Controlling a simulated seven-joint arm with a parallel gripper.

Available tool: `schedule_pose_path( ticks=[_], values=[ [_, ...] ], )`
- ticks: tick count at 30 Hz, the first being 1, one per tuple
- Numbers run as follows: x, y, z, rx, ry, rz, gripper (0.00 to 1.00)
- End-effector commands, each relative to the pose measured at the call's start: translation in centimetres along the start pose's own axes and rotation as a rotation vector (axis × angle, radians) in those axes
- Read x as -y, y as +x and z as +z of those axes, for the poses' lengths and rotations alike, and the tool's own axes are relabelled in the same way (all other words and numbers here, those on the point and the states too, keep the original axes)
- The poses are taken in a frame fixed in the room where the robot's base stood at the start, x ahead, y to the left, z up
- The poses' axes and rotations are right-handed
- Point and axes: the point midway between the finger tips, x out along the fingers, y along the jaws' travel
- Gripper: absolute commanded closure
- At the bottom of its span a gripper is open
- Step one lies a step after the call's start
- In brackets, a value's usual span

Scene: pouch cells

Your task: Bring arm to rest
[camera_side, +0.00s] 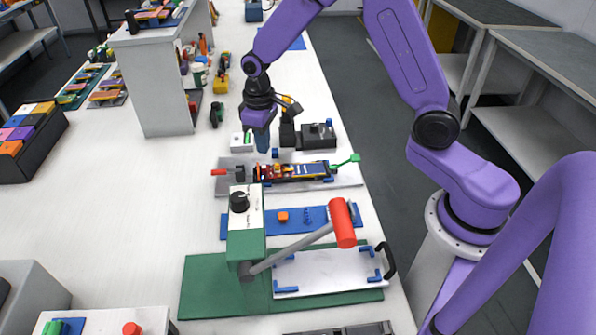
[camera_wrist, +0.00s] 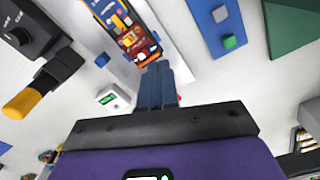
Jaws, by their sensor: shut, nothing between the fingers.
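My purple arm reaches over the white table from the right. My gripper (camera_side: 263,147) points down, its narrow blue-grey fingers together and empty. In the wrist view the gripper (camera_wrist: 158,72) also shows closed fingers with nothing between them. The tips are close to the end of a red, yellow and blue assembly (camera_wrist: 133,40) in that picture. In the side view this assembly (camera_side: 300,170) lies on a grey plate (camera_side: 345,178), just in front of the gripper. I cannot tell the exact height of the fingertips above the table.
A green press (camera_side: 205,285) with a red-ended lever (camera_side: 342,223) stands in front. A blue plate (camera_side: 300,216) with an orange block lies behind it. A small white meter (camera_side: 240,142) and a black device (camera_side: 318,136) are near the gripper. The table's left middle is clear.

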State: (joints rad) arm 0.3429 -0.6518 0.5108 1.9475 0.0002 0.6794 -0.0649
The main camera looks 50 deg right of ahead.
Motion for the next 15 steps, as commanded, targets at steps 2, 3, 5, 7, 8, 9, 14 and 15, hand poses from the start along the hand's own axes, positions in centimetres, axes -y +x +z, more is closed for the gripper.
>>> schedule_pose_path(
  ticks=[2, 3, 5, 7, 8, 9, 14, 15],
  values=[
    [1.8, -1.6, 1.5, -0.007, -0.059, 0.000, 1.00],
    [2.7, -2.2, 2.3, -0.007, -0.087, 0.000, 1.00],
    [3.9, -3.2, 3.6, -0.010, -0.129, -0.001, 1.00],
    [5.1, -4.2, 5.3, -0.011, -0.178, -0.001, 1.00],
    [5.6, -4.6, 6.1, -0.011, -0.200, -0.002, 1.00],
    [6.2, -5.2, 7.1, -0.013, -0.227, -0.002, 1.00],
    [8.4, -7.1, 11.6, -0.017, -0.339, -0.004, 1.00],
    [8.8, -7.5, 12.8, -0.017, -0.367, -0.005, 1.00]
  ],
)
